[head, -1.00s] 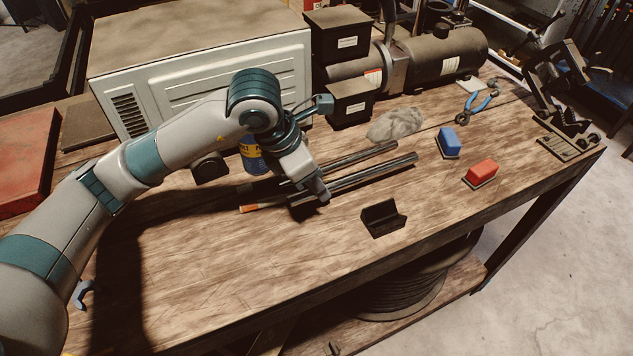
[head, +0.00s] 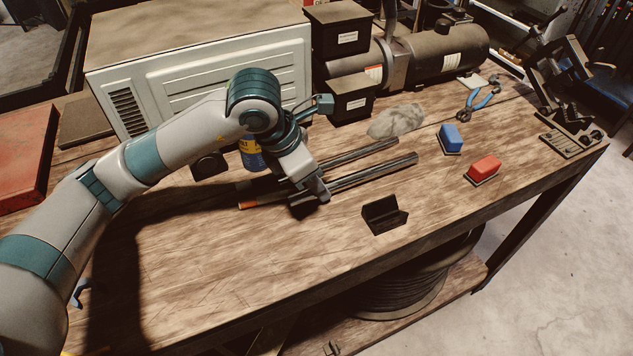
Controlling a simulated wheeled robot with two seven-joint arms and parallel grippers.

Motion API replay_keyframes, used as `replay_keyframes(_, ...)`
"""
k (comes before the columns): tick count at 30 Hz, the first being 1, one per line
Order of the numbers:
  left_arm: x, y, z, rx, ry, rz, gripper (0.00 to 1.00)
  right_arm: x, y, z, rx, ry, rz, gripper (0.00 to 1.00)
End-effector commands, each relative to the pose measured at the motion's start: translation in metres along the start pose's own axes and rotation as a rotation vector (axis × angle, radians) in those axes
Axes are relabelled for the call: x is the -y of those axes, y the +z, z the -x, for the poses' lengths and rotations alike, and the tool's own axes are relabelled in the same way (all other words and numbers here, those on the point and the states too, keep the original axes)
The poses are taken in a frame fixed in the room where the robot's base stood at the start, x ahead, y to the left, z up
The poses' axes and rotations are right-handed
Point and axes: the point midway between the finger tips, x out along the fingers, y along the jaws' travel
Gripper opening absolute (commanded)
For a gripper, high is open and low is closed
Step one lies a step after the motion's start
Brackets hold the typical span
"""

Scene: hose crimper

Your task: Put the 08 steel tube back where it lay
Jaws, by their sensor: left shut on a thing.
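Two long dark steel tubes lie side by side on the wooden bench top, running from lower left to upper right. The front tube (head: 375,171) has an orange band at its left end. The rear tube (head: 362,153) is just behind it. I cannot read a number on either. My left gripper (head: 314,194) points down and is shut on the front tube near its middle. The tube is at or very close to bench height; whether it touches the wood is hard to tell. The gripper hides part of both tubes. My right gripper is not in view.
A black angled holder (head: 384,215) stands in front of the tubes. Blue (head: 451,138) and red (head: 483,168) blocks, a grey rag (head: 396,122) and blue-handled pliers (head: 478,102) lie to the right. A blue and yellow can (head: 251,155) is behind my arm.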

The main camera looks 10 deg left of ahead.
Motion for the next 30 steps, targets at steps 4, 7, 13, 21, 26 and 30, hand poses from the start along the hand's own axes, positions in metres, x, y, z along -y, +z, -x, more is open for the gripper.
replay_keyframes(4,-0.0002,0.0007,0.0007,0.002,0.001,0.000,0.00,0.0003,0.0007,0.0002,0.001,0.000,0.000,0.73)
replay_keyframes(7,-0.0002,0.0007,0.0007,0.002,0.001,0.000,0.00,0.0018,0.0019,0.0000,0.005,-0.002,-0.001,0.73)
replay_keyframes(13,-0.0002,0.0004,0.0000,0.002,0.001,0.000,0.00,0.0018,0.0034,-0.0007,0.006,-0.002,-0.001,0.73)
replay_keyframes(21,-0.0002,-0.0002,-0.0015,0.002,0.001,0.000,0.00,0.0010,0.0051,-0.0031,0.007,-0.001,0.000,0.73)
replay_keyframes(26,-0.0001,-0.0005,-0.0023,0.002,0.001,-0.001,0.00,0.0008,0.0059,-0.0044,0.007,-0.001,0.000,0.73)
replay_keyframes(30,-0.0001,-0.0008,-0.0029,0.002,0.001,-0.001,0.00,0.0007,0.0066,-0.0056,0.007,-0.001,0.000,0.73)
